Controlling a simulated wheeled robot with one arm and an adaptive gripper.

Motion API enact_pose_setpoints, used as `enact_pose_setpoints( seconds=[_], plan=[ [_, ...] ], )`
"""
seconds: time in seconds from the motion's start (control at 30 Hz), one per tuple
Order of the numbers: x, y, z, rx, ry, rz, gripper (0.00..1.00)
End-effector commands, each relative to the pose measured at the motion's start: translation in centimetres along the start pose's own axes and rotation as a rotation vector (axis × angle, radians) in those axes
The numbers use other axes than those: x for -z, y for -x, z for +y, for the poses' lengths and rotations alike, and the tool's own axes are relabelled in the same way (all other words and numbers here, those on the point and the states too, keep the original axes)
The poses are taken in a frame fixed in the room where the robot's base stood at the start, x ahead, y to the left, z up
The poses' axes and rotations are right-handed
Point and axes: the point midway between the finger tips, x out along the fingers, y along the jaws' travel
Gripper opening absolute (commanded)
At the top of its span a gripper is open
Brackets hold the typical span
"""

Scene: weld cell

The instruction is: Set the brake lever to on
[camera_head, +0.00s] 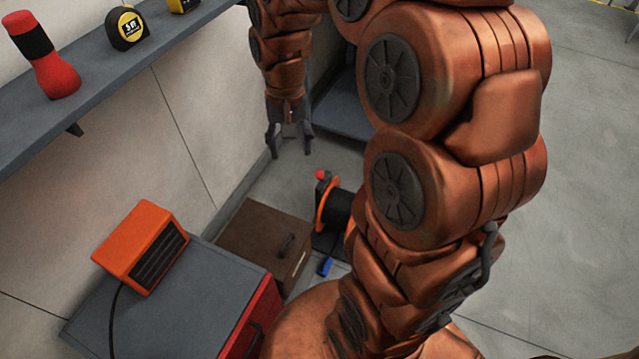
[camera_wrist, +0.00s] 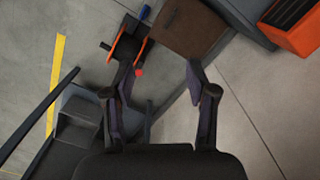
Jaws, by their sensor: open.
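A cable reel with an orange flange (camera_head: 326,208) and a black drum stands low on the floor. It also shows in the wrist view (camera_wrist: 126,46). The brake lever's red knob (camera_head: 320,174) sits at the top of the reel; it shows in the wrist view (camera_wrist: 139,72) beside the left finger. The lever's shaft and its setting cannot be made out. My gripper (camera_head: 290,146) is open and empty, pointing down, above and left of the knob in the head view. Its fingers also show in the wrist view (camera_wrist: 162,75), apart from each other.
A brown cabinet (camera_head: 262,236) stands left of the reel. A grey-topped red cabinet (camera_head: 190,310) carries an orange heater (camera_head: 140,245). A blue plug (camera_head: 326,266) lies near the reel. A shelf (camera_head: 110,75) runs along the wall. Open floor (camera_head: 585,200) lies right.

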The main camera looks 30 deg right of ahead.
Motion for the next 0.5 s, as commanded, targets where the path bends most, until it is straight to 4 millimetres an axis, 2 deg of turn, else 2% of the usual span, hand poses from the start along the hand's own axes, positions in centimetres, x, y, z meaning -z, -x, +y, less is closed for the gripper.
enact_pose_setpoints(
  seconds=[0.03, 0.27, 0.5],
  plan=[
    [1.8, -2.7, 0.1, 0.003, -0.030, 0.002, 0.57],
    [8.8, -9.6, 1.5, 0.017, -0.184, 0.017, 0.57],
    [16.0, -17.5, 4.2, 0.024, -0.355, 0.041, 0.57]
  ],
)
